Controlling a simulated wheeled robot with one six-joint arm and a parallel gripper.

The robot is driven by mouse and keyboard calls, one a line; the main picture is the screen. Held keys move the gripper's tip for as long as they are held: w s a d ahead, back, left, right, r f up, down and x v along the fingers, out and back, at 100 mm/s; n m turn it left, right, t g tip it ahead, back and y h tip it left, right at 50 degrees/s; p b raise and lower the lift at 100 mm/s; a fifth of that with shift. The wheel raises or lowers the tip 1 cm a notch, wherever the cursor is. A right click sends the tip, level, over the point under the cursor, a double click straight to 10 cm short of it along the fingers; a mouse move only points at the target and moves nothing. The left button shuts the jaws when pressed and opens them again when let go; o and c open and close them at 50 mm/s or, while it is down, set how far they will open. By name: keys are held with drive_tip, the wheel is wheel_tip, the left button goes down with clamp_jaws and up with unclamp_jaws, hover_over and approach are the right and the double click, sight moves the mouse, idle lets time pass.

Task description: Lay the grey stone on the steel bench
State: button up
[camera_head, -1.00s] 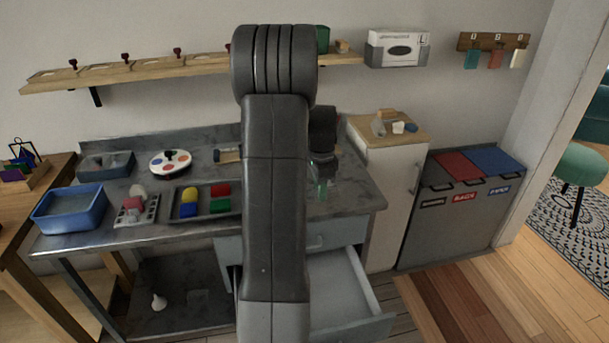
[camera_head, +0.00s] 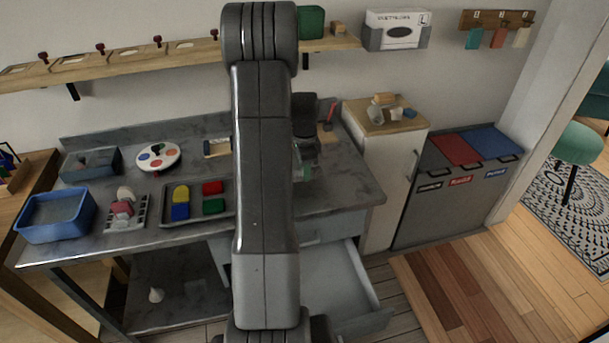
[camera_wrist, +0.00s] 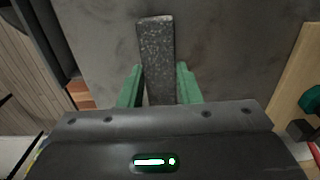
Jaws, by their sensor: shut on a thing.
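The grey stone (camera_wrist: 156,48) is a long, dark, speckled bar in the wrist view. It sits between the two green fingers of my gripper (camera_wrist: 160,88), which is shut on it, and its far end sticks out past the fingertips. The steel bench (camera_wrist: 235,40) fills the background behind the stone. In the head view my gripper (camera_head: 307,165) is over the right part of the steel bench (camera_head: 345,180), partly behind my arm. I cannot make out the stone there, nor tell whether it touches the bench.
A blue tub (camera_head: 57,232), a rack (camera_head: 128,225), a tray of coloured blocks (camera_head: 171,220) and a paint palette (camera_head: 157,158) stand on the bench's left. A drawer (camera_head: 345,290) is open below. A white cabinet (camera_head: 392,180) stands right. Bench around my gripper looks mostly clear.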

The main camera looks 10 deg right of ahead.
drive_tip(key=shift+f, duration=1.55)
drive_tip(key=o, duration=1.1)
wheel_tip(320, 180, up, 12)
drive_tip(key=shift+r, duration=0.15)
drive_tip(key=shift+o, duration=0.4)
